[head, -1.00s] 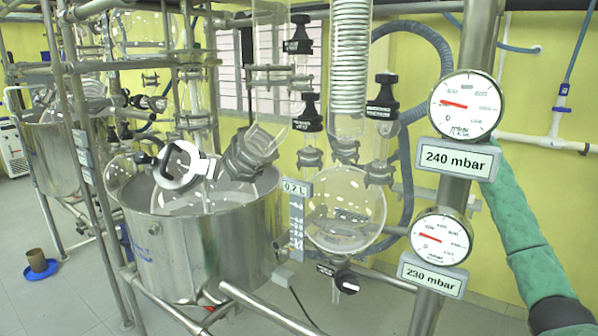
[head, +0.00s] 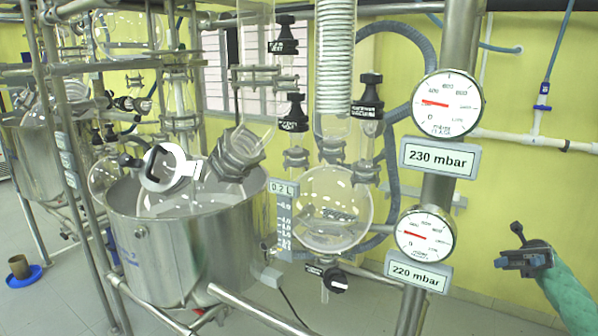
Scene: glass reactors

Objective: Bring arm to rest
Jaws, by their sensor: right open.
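My right gripper (head: 520,250) is at the right edge of the head view, at the end of my green-sleeved arm (head: 568,296). It is dark, open and empty, in front of the yellow wall and well apart from the glassware. It is to the right of the lower gauge (head: 425,236), touching nothing that I can see. My left gripper and left arm do not show.
A steel vessel (head: 190,245) with glass reactor parts stands at left centre. A round glass flask (head: 333,210) hangs right of it. The upper gauge (head: 447,103) sits on a steel post; its label (head: 438,158) reads 230 mbar, the lower label (head: 417,272) 220 mbar. A brown cup (head: 18,266) stands on a blue dish at lower left.

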